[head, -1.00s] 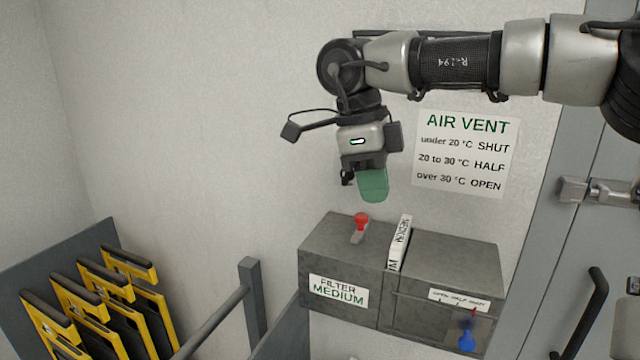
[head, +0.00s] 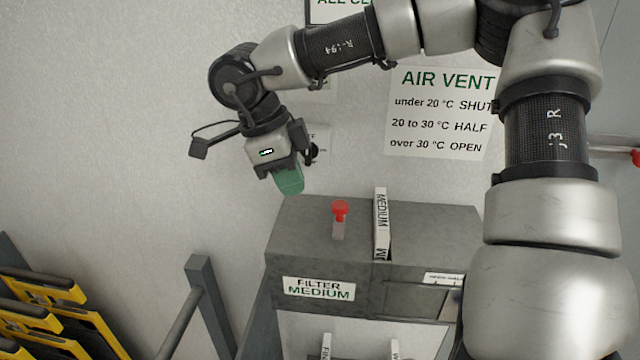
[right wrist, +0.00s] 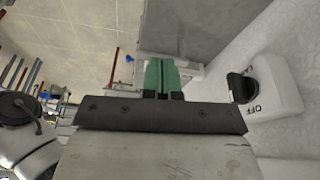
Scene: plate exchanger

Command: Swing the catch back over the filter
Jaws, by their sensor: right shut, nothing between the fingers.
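The catch is a red knob (head: 340,208) on a short grey arm, on top of the grey filter box in the head view. It points toward the front, left of the filter. The filter (head: 381,222) is a white slab marked MEDIUM, standing upright in the box top and sticking up above it. My right gripper (head: 289,181) has green fingers, shut and empty, above and left of the knob and apart from it. The green fingers (right wrist: 160,76) also show in the right wrist view. My left gripper is in neither view.
The filter box (head: 300,235) is fixed to the wall. A white bin (head: 300,330) with labelled slabs is below it. A rail post (head: 205,290) and yellow-framed racks (head: 45,290) stand left. A wall switch marked OFF (right wrist: 270,95) is near the gripper. My right arm covers the box's right end.

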